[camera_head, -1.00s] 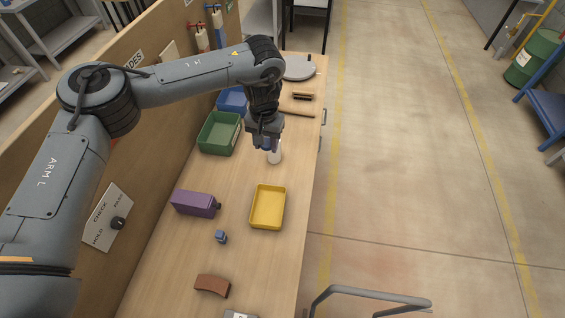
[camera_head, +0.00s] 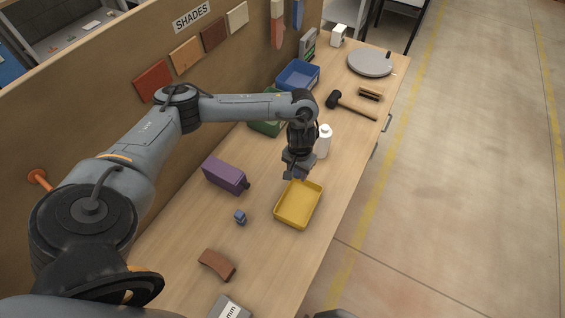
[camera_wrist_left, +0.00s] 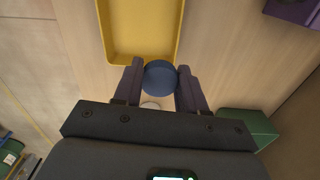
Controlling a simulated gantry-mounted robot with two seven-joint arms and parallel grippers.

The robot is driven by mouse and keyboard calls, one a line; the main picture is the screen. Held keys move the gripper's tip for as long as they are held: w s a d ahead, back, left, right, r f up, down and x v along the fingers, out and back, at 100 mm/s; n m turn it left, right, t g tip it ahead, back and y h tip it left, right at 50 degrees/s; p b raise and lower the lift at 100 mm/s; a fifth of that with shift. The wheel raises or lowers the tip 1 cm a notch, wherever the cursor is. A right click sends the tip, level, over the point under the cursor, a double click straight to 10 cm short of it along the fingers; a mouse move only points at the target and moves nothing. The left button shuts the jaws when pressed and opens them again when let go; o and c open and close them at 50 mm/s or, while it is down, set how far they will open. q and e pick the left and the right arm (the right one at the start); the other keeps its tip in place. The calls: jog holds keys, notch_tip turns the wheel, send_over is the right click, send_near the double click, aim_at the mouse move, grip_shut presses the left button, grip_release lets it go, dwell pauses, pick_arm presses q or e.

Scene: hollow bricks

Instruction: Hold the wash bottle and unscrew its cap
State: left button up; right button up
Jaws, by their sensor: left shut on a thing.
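The white wash bottle (camera_head: 323,144) stands upright on the workbench in the head view, with a white neck and no blue cap on it. My left gripper (camera_head: 295,174) is in front of the bottle, apart from it, above the far end of the yellow tray. In the left wrist view, its fingers are shut on a round blue cap (camera_wrist_left: 160,76). A small pale patch (camera_wrist_left: 150,105) shows just below the cap there, perhaps the bottle; most of it is hidden. My right gripper is not in view.
The yellow tray (camera_head: 298,220) looks empty. A purple carton (camera_head: 225,175), a small blue item (camera_head: 240,217) and a brown curved block (camera_head: 216,265) lie nearby. Behind are green (camera_head: 262,125) and blue bins (camera_head: 298,78) and a mallet (camera_head: 336,99).

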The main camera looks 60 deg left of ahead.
pick_arm(q)
jog(key=b, duration=0.2)
send_over(276, 171)
notch_tip(276, 171, down, 7)
jog(key=shift+f, duration=2.05)
